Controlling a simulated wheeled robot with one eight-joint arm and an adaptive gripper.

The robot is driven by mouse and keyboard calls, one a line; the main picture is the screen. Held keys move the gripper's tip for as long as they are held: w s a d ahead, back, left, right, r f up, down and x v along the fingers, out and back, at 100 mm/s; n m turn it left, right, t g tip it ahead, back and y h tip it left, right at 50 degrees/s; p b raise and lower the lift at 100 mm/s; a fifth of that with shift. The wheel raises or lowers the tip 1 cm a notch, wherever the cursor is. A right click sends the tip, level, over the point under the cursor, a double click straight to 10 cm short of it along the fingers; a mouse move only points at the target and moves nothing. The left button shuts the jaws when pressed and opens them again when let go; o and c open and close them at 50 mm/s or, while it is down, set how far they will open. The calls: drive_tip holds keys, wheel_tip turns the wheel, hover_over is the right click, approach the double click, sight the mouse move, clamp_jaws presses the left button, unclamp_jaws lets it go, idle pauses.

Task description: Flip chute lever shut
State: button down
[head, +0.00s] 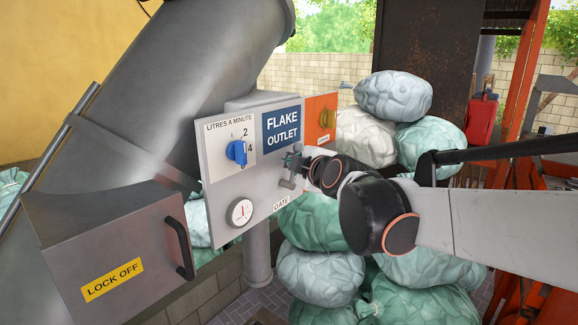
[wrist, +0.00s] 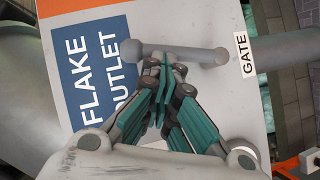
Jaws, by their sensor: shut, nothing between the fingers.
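The chute lever is a short grey bar with rounded ends on the panel, beside the GATE label. In the wrist view the lever (wrist: 190,54) lies across the picture from the edge of the FLAKE OUTLET sign toward the label. In the head view its lower end (head: 287,184) shows just above the GATE label (head: 281,203). My gripper (wrist: 164,68) has its teal fingers shut, with nothing between them. The fingertips are right at the lever's middle; I cannot tell if they touch. In the head view my gripper (head: 293,160) partly hides the lever.
A grey LOCK OFF box (head: 115,245) with a black handle juts out at left. Stacked sacks (head: 320,270) stand behind my arm.

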drive_tip(key=w+d+f+m+g+y+b, duration=0.2)
drive_tip(key=w+d+f+m+g, duration=0.1)
drive_tip(key=w+d+m+g, duration=0.2)
drive_tip(key=shift+w+m+g+y, duration=0.4)
drive_tip(key=shift+w+m+g, duration=0.25)
drive_tip(key=shift+m+g, duration=0.4)
drive_tip(key=shift+w+f+b, duration=0.15)
drive_tip(key=shift+f+b, duration=0.15)
drive_tip(key=shift+b, duration=0.05)
idle(0.9)
drive_tip(key=shift+r, duration=0.1)
